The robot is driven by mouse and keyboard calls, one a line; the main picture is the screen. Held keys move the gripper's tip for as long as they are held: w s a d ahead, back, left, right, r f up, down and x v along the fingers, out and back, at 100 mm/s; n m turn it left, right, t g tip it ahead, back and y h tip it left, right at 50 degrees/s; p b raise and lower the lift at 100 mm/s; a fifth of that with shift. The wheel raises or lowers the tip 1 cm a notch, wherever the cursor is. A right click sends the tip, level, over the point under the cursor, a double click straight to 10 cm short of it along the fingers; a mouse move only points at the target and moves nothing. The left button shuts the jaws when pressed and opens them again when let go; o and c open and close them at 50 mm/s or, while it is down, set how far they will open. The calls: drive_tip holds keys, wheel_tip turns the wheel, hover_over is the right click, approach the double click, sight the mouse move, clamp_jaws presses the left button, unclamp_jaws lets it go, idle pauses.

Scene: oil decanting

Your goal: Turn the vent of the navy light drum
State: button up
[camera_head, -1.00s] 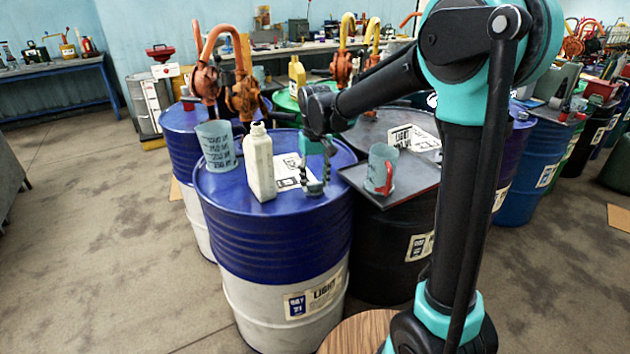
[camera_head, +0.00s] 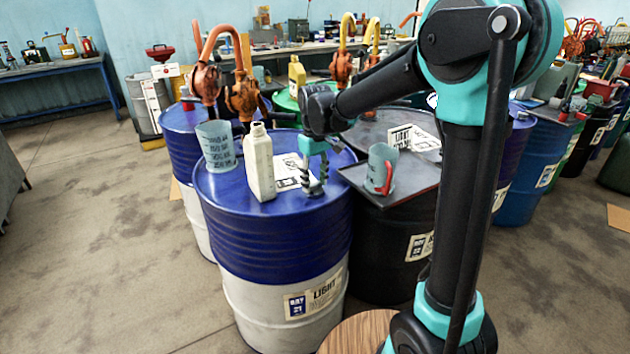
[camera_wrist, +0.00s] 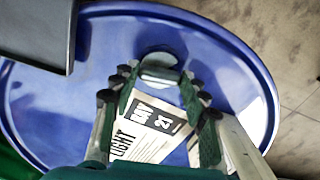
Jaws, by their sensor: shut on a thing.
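The navy light drum (camera_head: 262,240) stands in front of me, navy above and pale grey below, with a "LIGHT" "BAY 21" label (camera_head: 313,297) on its side. My gripper (camera_head: 314,188) points down at the near right part of the drum's top. In the wrist view the vent, a round grey cap (camera_wrist: 160,66), sits on the blue top near the rim. The two fingers of my gripper (camera_wrist: 159,82) are on either side of the cap and shut on it. The fingers hide the cap's sides.
A white bottle (camera_head: 259,165) and a clear graduated jug (camera_head: 217,146) stand on the drum's top to the left. A dark tray (camera_head: 405,192) with a red-handled jug (camera_head: 381,168) is close on the right. Orange pumps (camera_head: 243,96) stand behind.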

sight(315, 183)
drive_tip(key=o, duration=1.2)
drive_tip(key=shift+c, duration=0.2)
drive_tip(key=shift+r, duration=0.1)
wheel_tip(315, 183, up, 12)
